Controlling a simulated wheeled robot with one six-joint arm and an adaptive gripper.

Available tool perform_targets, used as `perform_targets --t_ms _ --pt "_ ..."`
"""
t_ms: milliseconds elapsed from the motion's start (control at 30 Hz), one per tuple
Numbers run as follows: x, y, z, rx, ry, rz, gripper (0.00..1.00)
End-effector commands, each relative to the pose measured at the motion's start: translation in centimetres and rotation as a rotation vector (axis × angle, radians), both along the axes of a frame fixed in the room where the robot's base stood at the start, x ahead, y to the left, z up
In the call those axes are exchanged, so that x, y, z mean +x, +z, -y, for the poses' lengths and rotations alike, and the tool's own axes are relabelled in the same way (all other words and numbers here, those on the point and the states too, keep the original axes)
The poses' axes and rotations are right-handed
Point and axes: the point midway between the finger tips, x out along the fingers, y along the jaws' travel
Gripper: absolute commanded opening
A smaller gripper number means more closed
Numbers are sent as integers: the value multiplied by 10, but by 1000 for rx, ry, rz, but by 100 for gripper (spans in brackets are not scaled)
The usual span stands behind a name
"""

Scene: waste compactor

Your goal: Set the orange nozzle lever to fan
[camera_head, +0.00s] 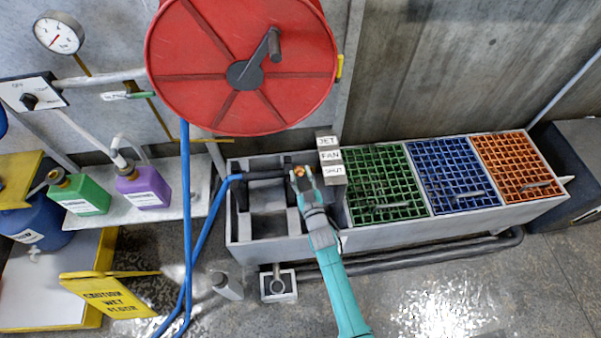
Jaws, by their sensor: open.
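The hose nozzle (265,175) is a dark tube at the end of the blue hose, lying across the grey trough. A small orange piece, seemingly the nozzle lever (299,171), shows at its right end; its exact setting cannot be told. A stacked label block (330,157) just to the right reads JET on top, FAN in the middle and SHUT at the bottom. My gripper (301,178) is open at the orange lever and partly hides it. Whether the fingers touch the lever cannot be told.
A red hose reel (242,65) with a crank hangs above. Green (386,186), blue (451,175) and orange (516,165) grates lie to the right. Green (80,195) and purple (143,187) bottles stand left on a shelf. A yellow wet-floor sign (108,294) is at lower left.

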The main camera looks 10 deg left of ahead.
Motion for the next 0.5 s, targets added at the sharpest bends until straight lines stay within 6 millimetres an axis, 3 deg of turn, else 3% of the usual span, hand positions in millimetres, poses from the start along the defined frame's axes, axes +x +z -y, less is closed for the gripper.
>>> perform_targets --t_ms 467,500 --pt "10 0 -4 0 0 -1 40" --pt "10 0 -4 0 0 -1 30"
